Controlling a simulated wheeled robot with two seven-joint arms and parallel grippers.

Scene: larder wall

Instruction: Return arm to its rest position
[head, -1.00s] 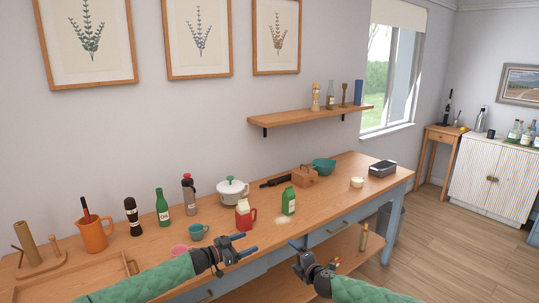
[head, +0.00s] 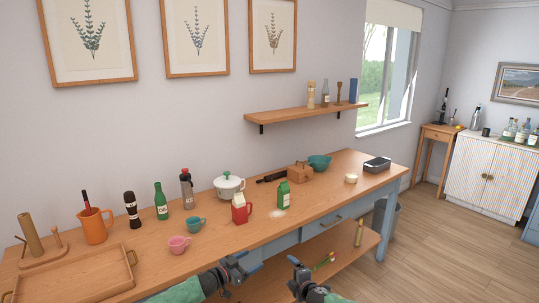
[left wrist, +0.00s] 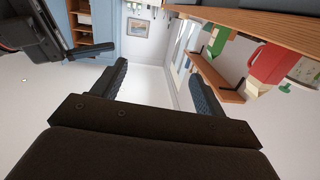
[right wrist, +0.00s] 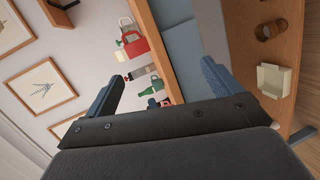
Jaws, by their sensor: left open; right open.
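My left gripper (head: 246,265) is open and empty in front of the counter's front edge, low in the head view. Its two spread fingers also show in the left wrist view (left wrist: 157,82) with nothing between them. My right gripper (head: 303,266) is beside it to the right, also in front of the counter. In the right wrist view its fingers (right wrist: 162,80) are spread and empty. Both forearms run off the bottom of the head view, mostly hidden.
The wooden counter (head: 130,240) holds a red-and-white carton (head: 240,208), green carton (head: 283,195), pink cup (head: 179,245), teal cup (head: 195,224), white pot (head: 229,186) and several bottles. A lower shelf (head: 330,248) lies below. Floor at right is clear (head: 450,240).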

